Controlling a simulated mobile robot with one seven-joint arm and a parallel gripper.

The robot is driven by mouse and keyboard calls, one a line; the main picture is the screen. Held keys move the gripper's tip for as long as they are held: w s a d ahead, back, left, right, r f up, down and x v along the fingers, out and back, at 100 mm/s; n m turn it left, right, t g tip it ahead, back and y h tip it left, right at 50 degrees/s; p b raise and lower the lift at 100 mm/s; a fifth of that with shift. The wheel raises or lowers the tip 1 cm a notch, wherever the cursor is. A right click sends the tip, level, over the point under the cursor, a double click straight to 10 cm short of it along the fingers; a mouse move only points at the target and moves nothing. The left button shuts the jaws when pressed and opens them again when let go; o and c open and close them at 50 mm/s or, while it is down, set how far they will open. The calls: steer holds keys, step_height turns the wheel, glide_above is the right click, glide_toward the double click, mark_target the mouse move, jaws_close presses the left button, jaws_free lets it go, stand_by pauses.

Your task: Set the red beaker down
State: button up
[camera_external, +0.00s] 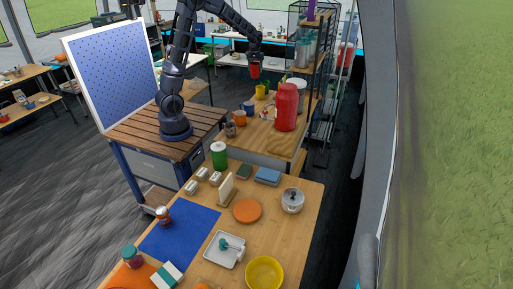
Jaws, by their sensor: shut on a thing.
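The red beaker (255,71) is a small red cup in the external view, at the upper middle. My gripper (255,61) points down and is shut on it from above. The beaker hangs upright above the far part of the wooden table (262,139), close to a yellow cup (261,91). It looks clear of the surface, but the exact height is hard to judge from here. The fingertips are small and dark in this view.
A large red container (287,107) stands right of the beaker. An orange mug (240,118), a blue cup (249,107) and a grey-brown cup (230,129) stand nearer. A shelf rack (305,40) rises behind. The table's near part is bare.

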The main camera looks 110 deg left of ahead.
step_height(320, 180, up, 24)
steer(key=w+d+m, duration=0.2)
steer(key=w+d, duration=0.7)
steer(key=w, duration=0.3)
steer(key=w+d+m, duration=0.2)
steer(key=w+d, duration=0.7)
steer(key=w, duration=0.3)
steer(key=w+d+m, duration=0.1)
steer(key=w+d, duration=0.3)
steer(key=d, duration=0.6)
steer(key=w+d+m, duration=0.2)
steer(key=w+d, duration=0.3)
steer(key=d, duration=0.4)
steer(key=w+d+m, duration=0.1)
steer(key=w+d, duration=0.3)
steer(key=d, duration=0.6)
steer(key=s+d+m, duration=0.3)
steer(key=d+m, duration=0.2)
steer(key=d, duration=3)
steer(key=s+d+m, duration=0.3)
steer(key=s+d, duration=0.8)
steer(key=d, duration=0.4)
steer(key=s+d+m, duration=0.2)
steer(key=s+d, duration=0.8)
steer(key=d, duration=0.5)
steer(key=f, duration=3.5)
steer(key=s+f, duration=0.1)
steer(key=f, duration=1.7)
steer(key=shift+d+f, duration=0.25)
steer(key=shift+d, duration=0.05)
